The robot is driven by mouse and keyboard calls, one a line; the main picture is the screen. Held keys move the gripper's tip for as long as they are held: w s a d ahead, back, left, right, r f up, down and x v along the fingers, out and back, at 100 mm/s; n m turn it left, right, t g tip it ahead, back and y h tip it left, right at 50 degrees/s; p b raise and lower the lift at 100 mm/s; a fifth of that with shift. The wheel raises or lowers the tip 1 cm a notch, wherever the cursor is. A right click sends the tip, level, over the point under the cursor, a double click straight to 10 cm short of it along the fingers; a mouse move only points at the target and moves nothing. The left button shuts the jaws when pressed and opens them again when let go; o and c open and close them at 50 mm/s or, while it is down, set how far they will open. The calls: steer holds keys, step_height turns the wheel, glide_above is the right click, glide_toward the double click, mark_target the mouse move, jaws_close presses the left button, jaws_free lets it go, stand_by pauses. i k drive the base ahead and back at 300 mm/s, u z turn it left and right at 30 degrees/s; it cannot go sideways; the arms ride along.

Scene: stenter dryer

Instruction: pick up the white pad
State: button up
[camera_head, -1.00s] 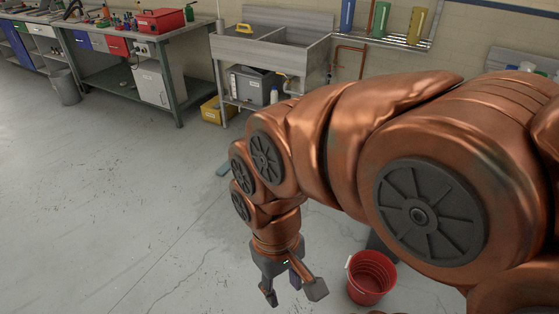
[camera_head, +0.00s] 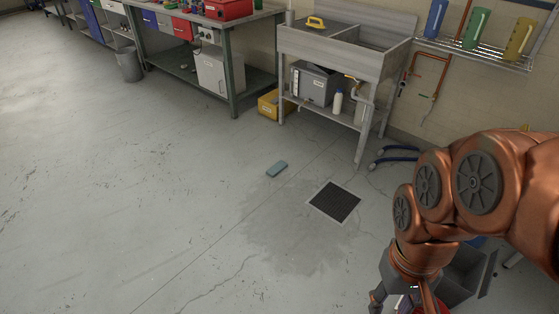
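I cannot make out a clearly white pad. A small flat blue-grey pad (camera_head: 277,168) lies on the floor near the middle of the view, beside a damp patch. My gripper (camera_head: 404,302) is at the lower right, pointing down, well to the right of that pad and nearer to me.
A dark floor drain (camera_head: 335,202) lies right of the pad. A metal sink stand (camera_head: 310,47) with a yellow box (camera_head: 270,104) below is behind. A workbench (camera_head: 232,70) and grey bin (camera_head: 129,65) stand back left. A grey crate (camera_head: 462,278) is beside my gripper. The left floor is clear.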

mark_target(281, 165)
steer(key=i, duration=2.95)
steer(key=z, duration=0.6)
steer(key=i, duration=1)
steer(key=u, duration=4.45)
